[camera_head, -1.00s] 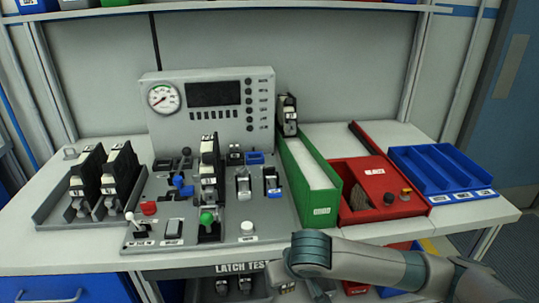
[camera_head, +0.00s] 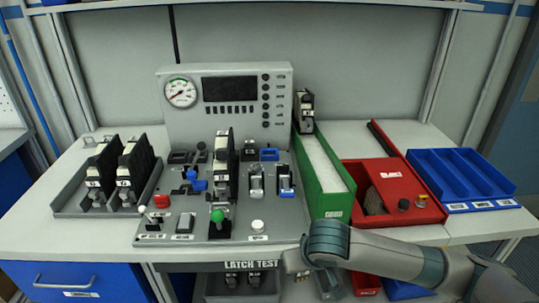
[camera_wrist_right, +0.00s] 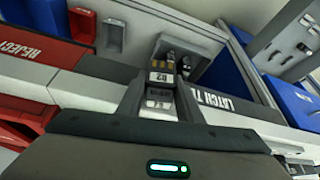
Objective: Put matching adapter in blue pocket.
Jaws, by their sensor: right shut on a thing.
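A grey bin with adapters (camera_head: 233,279) sits below the bench top. The blue tray (camera_head: 462,207) with long pockets stands at the right of the bench. Blue sockets (camera_head: 269,154) show on the grey test panel. My left gripper is not in view.
The panel holds a tall black unit (camera_head: 224,165), levers and buttons. Two similar units (camera_head: 128,170) stand in a grey rack at the left. A green-walled tray (camera_head: 333,203) and a red box (camera_head: 392,190) stand right of the panel. A shelf edge crosses the top.

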